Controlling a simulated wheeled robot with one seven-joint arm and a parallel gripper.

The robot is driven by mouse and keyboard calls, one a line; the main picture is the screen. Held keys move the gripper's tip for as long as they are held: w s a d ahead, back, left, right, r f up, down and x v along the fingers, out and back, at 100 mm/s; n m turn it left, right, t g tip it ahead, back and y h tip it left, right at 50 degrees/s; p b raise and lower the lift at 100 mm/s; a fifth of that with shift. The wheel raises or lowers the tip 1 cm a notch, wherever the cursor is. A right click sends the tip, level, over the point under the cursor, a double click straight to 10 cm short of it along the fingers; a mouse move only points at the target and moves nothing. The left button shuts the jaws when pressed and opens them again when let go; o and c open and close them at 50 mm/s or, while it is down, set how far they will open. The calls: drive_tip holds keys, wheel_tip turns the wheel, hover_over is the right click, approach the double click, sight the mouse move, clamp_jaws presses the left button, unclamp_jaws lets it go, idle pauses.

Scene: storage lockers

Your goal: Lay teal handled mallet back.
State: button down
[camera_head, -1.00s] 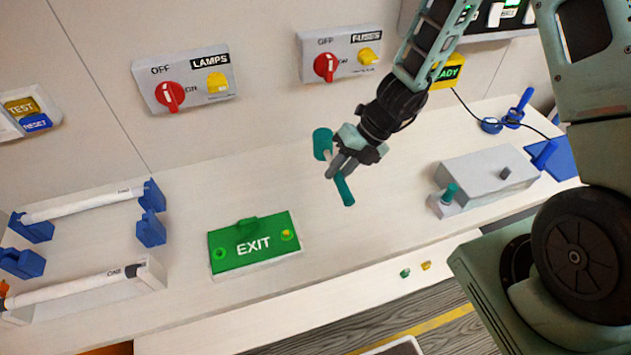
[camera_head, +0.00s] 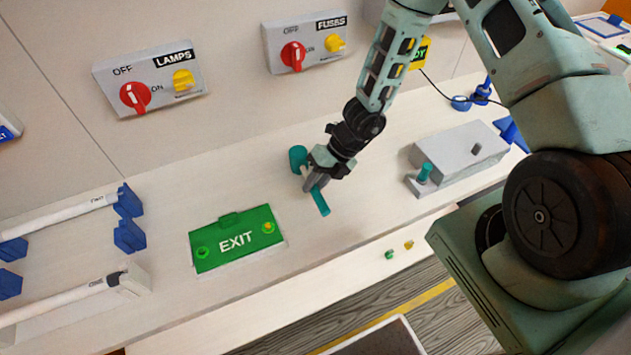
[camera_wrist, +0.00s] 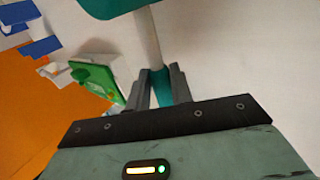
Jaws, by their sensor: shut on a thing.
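The teal-handled mallet has a teal head (camera_head: 298,159), a pale shaft and a teal handle (camera_head: 320,201). My gripper (camera_head: 313,181) is shut on it, between head and handle end, over the bench top (camera_head: 370,196). In the wrist view the gripper fingers (camera_wrist: 160,85) flank the teal handle, with the pale shaft (camera_wrist: 147,38) and part of the teal head (camera_wrist: 112,7) beyond. The mallet lies tilted across the picture. I cannot tell whether it touches the bench.
A green EXIT sign (camera_head: 237,238) lies left of the mallet. A grey box (camera_head: 460,156) with a teal peg (camera_head: 424,173) stands to the right. Blue brackets (camera_head: 129,236) holding tubes are at far left. LAMPS (camera_head: 150,82) and FUSES (camera_head: 305,42) switch panels are on the wall.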

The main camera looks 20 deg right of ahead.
drive_tip(key=shift+f, duration=0.15)
drive_tip(key=shift+f+b, duration=0.3)
drive_tip(key=c, duration=1.2)
unclamp_jaws()
drive_tip(key=shift+r, duration=0.1)
drive_tip(key=shift+c, duration=0.2)
